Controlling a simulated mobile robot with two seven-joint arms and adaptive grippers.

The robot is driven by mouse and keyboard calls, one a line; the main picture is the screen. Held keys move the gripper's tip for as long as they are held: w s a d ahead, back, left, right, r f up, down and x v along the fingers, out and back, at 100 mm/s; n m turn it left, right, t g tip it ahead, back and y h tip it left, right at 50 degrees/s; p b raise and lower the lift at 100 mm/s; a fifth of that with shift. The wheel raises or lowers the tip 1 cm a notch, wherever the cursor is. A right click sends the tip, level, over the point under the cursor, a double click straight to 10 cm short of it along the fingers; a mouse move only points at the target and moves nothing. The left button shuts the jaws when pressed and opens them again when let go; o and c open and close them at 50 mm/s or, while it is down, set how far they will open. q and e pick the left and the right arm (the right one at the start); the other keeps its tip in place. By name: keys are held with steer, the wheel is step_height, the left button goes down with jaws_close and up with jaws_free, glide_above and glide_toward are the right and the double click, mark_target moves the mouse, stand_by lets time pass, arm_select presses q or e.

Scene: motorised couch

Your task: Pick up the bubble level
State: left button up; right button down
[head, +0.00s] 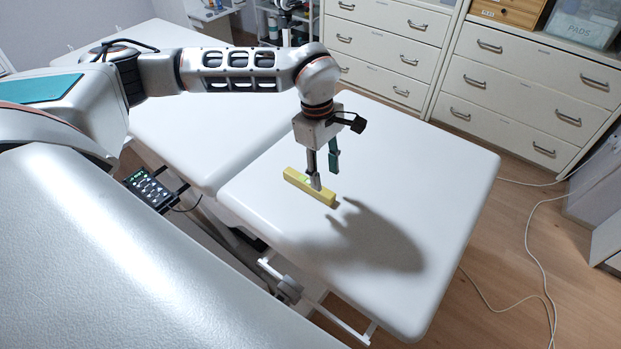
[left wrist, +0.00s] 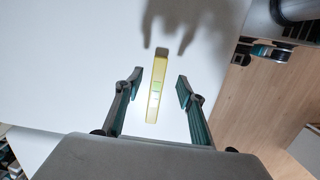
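The bubble level (head: 310,187) is a yellow bar lying flat on the white couch top (head: 420,190). My left gripper (head: 324,180) points down over the level in the head view. In the left wrist view the left gripper (left wrist: 160,90) is open and empty. One fingertip hides part of the level in the head view. My right gripper is not in view.
A control panel (head: 151,187) with lit buttons hangs at the couch's side. White drawer cabinets (head: 535,85) stand behind the couch. A pale cable (head: 540,265) lies on the wooden floor. The couch top around the level is clear.

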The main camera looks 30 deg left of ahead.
arm_select(q)
steer(key=y, duration=0.1)
glide_above(308, 182)
steer(key=shift+w+d+r, duration=0.15)
steer(key=shift+w+r, duration=0.15)
steer(key=shift+r, duration=0.15)
steer(key=shift+a+f+n+y, duration=0.2)
steer(key=shift+a+n+y, duration=0.1)
steer(key=f, duration=0.6)
steer(key=shift+s+d, duration=0.2)
steer(key=shift+s, duration=0.1)
steer(key=shift+f, duration=0.6)
jaws_close()
